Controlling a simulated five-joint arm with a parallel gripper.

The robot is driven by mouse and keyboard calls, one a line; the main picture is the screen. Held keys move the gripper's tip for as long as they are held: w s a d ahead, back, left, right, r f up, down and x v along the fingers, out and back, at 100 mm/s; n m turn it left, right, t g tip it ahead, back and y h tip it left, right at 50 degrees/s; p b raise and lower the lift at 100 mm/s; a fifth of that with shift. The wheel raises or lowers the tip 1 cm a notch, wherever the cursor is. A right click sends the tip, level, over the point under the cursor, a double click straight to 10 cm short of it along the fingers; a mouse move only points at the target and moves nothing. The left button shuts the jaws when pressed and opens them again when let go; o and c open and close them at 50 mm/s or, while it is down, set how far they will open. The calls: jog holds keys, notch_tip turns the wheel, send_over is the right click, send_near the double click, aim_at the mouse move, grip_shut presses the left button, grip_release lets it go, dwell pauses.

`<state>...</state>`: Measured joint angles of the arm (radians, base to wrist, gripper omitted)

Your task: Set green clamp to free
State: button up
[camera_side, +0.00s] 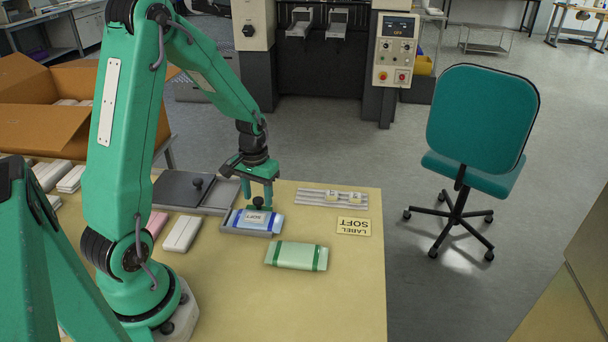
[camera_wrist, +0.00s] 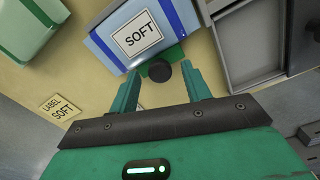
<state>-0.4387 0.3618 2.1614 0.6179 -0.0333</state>
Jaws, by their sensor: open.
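The green clamp (camera_wrist: 178,52) shows in the wrist view as a green piece with a round dark knob (camera_wrist: 159,71), at the edge of a blue and white packet (camera_wrist: 140,35) labelled SOFT. My gripper (camera_side: 257,197) is open above the packet's far edge. In the wrist view its green fingers (camera_wrist: 161,73) stand on either side of the knob, with gaps visible. The clamp's setting cannot be told.
A green and cream packet (camera_side: 297,256) lies in front. The table's front right is clear.

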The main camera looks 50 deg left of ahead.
grip_shut()
jog(key=shift+w+a, duration=1.1)
jog(key=shift+a, duration=0.05)
grip_release()
notch_tip(320, 180, up, 8)
dwell(0.4)
jog(key=shift+d, duration=0.1)
